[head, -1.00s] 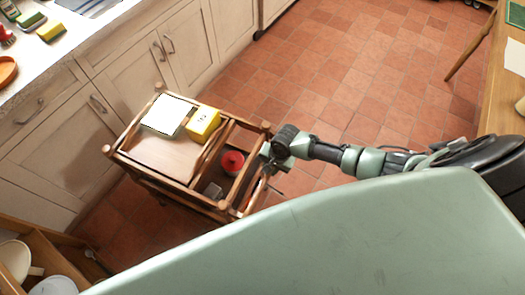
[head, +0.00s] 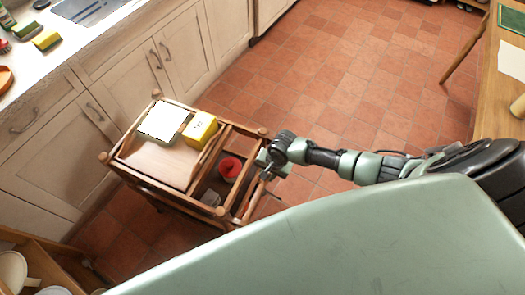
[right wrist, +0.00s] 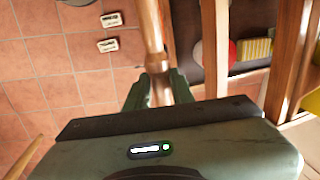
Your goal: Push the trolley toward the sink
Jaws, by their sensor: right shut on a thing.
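The wooden trolley (head: 146,181) stands beside the pale cabinets, left of centre in the head view. Its top carries a white-topped flat item (head: 163,120) and a yellow box (head: 201,129); a red round item (head: 230,167) sits in its open right part. The sink (head: 88,10) is set in the counter at the top left. My right gripper (head: 268,163) is at the trolley's right end. In the right wrist view it (right wrist: 158,92) is shut around a wooden bar of the trolley (right wrist: 152,35). My left gripper is not in view.
Cabinets (head: 75,150) line the trolley's far left side. A wooden unit with white bowls (head: 12,270) is at the bottom left. A table (head: 500,85) stands at the right. Red tiled floor (head: 340,75) is clear beyond the trolley.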

